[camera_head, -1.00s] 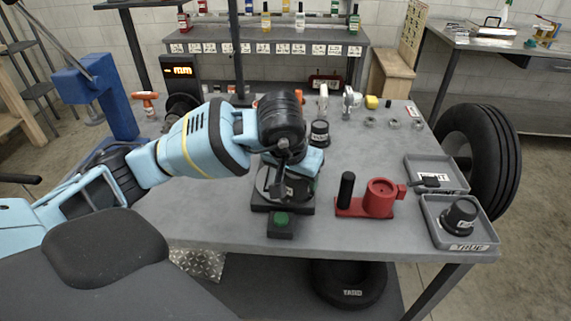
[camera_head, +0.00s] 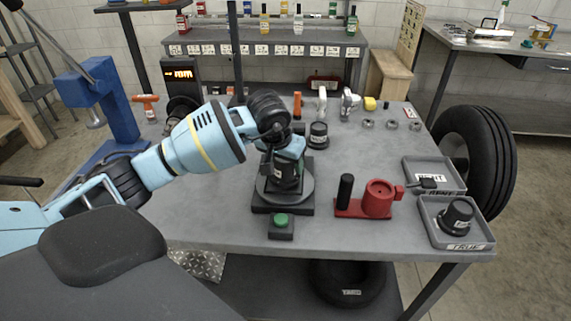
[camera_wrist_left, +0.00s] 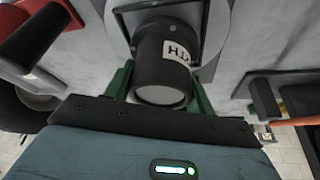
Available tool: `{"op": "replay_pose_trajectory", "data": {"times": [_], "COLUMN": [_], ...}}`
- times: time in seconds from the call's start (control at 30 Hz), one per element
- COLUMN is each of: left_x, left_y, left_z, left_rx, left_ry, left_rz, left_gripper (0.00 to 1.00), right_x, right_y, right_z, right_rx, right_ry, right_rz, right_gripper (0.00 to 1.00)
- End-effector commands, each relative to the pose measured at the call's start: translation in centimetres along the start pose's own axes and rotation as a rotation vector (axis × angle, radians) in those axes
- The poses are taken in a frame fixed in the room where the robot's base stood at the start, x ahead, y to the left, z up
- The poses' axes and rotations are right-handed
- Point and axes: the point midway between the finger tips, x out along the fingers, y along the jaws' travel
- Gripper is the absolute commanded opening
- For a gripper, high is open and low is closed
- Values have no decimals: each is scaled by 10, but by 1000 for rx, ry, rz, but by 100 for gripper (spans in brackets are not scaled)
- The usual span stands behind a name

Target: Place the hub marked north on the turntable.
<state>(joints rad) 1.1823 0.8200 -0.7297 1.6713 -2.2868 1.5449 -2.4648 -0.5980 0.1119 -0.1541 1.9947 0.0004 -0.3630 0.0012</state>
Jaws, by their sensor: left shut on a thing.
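My left gripper (camera_head: 288,152) points down over the turntable (camera_head: 306,191), a grey disc on a black base. It is shut on a dark hub (camera_head: 286,174), which stands upright over the disc. In the left wrist view the hub (camera_wrist_left: 160,70) sits between the green fingers, with a white label of which only the ending "TH" shows. The hub's flange is over the turntable disc (camera_wrist_left: 215,45); I cannot tell whether they touch. Another dark hub (camera_head: 318,134) stands behind on the table. A third hub (camera_head: 457,215) sits in the front grey tray (camera_head: 432,231). My right gripper is not in view.
A green button box (camera_head: 281,226) is in front of the turntable. A red fixture with a black handle (camera_head: 378,197) stands to its right. Another tray (camera_head: 414,169), a blue press (camera_head: 95,95) and small tools line the table's sides and back.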

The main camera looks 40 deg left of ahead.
Motion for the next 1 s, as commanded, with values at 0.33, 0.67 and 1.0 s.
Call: {"op": "replay_pose_trajectory", "data": {"times": [0.33,0.67,1.0], "left_x": [10,15,14], "left_y": [0,0,0], "left_z": [2,5,5], "left_rx": [-2,-1,-1], "left_ry": [11,5,5], "left_rz": [2,1,0], "left_gripper": [7,63,76], "right_x": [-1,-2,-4], "right_y": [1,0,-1], "right_z": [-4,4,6], "right_rx": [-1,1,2], "right_ry": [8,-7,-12], "right_rz": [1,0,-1], "right_gripper": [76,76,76]}}
